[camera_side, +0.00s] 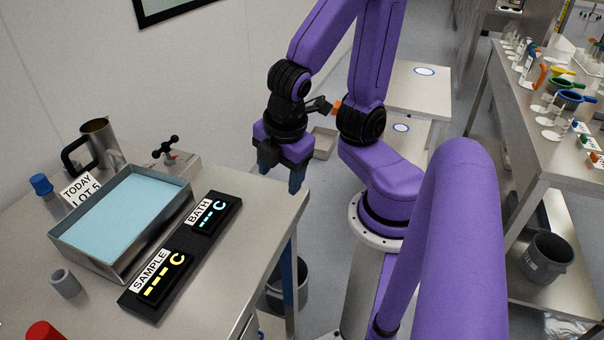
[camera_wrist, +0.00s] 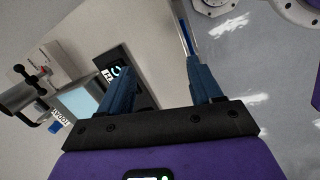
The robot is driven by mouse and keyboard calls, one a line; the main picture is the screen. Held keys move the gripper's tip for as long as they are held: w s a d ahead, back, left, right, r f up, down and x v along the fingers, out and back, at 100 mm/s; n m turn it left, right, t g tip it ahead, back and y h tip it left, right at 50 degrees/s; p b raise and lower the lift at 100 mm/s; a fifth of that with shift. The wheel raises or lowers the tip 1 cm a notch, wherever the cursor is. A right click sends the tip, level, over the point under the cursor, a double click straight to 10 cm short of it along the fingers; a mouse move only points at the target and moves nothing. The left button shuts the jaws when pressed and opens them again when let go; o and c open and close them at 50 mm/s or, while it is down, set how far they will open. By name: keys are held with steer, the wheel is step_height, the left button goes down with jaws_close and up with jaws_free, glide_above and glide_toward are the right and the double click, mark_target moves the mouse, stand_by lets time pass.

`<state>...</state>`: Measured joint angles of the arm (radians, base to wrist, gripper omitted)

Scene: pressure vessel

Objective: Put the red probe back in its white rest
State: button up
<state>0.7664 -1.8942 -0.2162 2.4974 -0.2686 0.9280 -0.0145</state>
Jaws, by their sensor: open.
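A red cylindrical piece (camera_side: 45,332) is cut off by the bottom left edge of the side view; I cannot tell whether it is the red probe's head or something else. A short grey hollow cylinder (camera_side: 65,283) stands near it on the bench; I cannot tell whether it is the white rest. My gripper (camera_side: 279,181) hangs fingers-down by the bench's right edge, away from both, open and empty. Its two blue fingers also show spread apart in the wrist view (camera_wrist: 160,66), with nothing between them. I see no clear red probe or white rest there.
A steel water bath (camera_side: 175,215) fills the bench middle, with a metal jug (camera_side: 100,140), a blue-topped piece (camera_side: 41,185) and a black-handled valve (camera_side: 168,148) behind. Black SAMPLE (camera_side: 150,287) and BATH (camera_side: 213,214) displays lie in front. The bench's right edge (camera_side: 285,235) drops to floor.

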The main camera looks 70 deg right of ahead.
steer(key=s, duration=0.1)
steer(key=s+m+g+y, duration=0.1)
steer(key=s, duration=0.1)
steer(key=s+r+m+y, duration=0.1)
steer(key=shift+s+a+g, duration=0.3)
steer(key=shift+g, duration=0.1)
stand_by(1.0)
